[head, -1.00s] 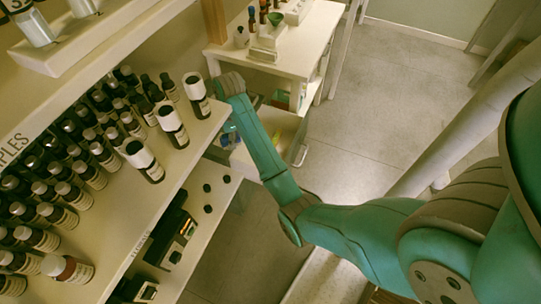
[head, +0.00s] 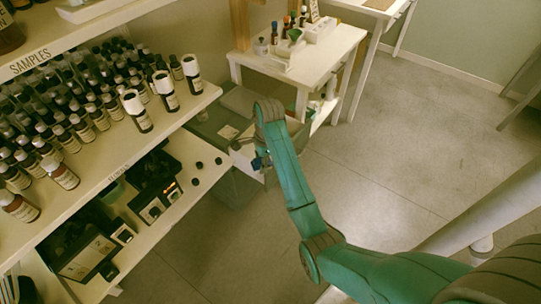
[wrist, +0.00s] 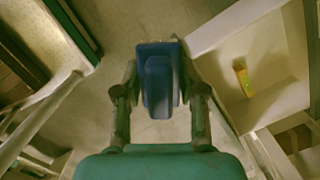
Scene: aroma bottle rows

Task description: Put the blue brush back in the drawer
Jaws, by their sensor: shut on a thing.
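My gripper (wrist: 160,98) is shut on the blue brush (wrist: 158,85), whose blue body sits between the two fingers in the wrist view. The brush is over the floor, to the left of the open pale drawer (wrist: 222,85) there. A yellow-green item (wrist: 243,80) lies inside the drawer. In the head view the blue brush (head: 259,162) shows small and dark beside my arm, close to the drawer (head: 246,160). My arm hides part of the drawer and most of the gripper in that view.
A shelf (head: 70,205) with rows of dark bottles (head: 60,125) fills the left, with black devices (head: 85,250) below. A white table (head: 325,50) with small bottles stands behind the drawer. Open floor (head: 400,130) lies to the right.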

